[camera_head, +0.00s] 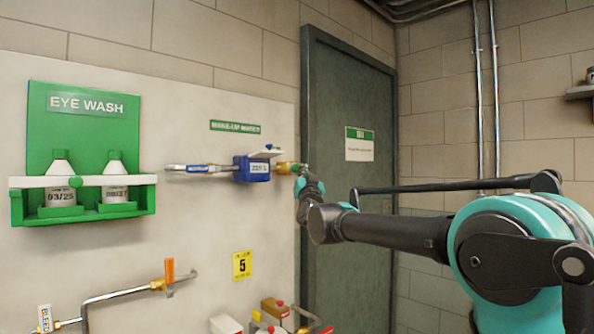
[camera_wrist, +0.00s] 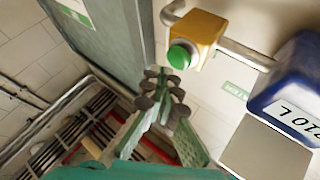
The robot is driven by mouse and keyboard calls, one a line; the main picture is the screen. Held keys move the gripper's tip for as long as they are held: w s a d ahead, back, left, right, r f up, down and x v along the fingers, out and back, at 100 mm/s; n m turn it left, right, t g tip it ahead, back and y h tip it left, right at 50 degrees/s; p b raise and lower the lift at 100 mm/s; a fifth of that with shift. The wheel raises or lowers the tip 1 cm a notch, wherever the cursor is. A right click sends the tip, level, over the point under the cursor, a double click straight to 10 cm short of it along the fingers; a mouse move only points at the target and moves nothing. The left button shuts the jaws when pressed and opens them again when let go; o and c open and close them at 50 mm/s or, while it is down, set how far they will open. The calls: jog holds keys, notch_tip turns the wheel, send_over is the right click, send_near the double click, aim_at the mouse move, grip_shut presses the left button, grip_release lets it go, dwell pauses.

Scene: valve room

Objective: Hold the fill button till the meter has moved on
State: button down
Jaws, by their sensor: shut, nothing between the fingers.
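The green fill button (camera_wrist: 180,56) sits on a brass block (camera_wrist: 197,35) on the pipe. In the head view the brass block (camera_head: 284,168) is at the right end of the blue meter (camera_head: 252,170), with the green button (camera_head: 304,169) beside my gripper. The blue meter (camera_wrist: 285,88) shows at the right edge of the wrist view; its white display seems to end in "10 L", and the rest is unclear. My gripper (camera_wrist: 164,82) is shut and empty, fingertips together just below the button. I cannot tell whether they touch it. It also shows in the head view (camera_head: 303,178).
A green eye wash station (camera_head: 82,135) with two bottles hangs at the left. A grey door (camera_head: 345,240) stands behind my arm. Below are an orange-handled valve (camera_head: 169,270), a yellow "5" sign (camera_head: 242,265) and several small fittings.

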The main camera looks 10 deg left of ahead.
jog(key=shift+w+a, duration=0.1)
jog(key=shift+a, duration=0.05)
jog(key=shift+w+a, duration=0.15)
jog(key=shift+a, duration=0.05)
jog(key=shift+w+a, duration=0.35)
jog(key=shift+a, duration=0.1)
dwell(7.2)
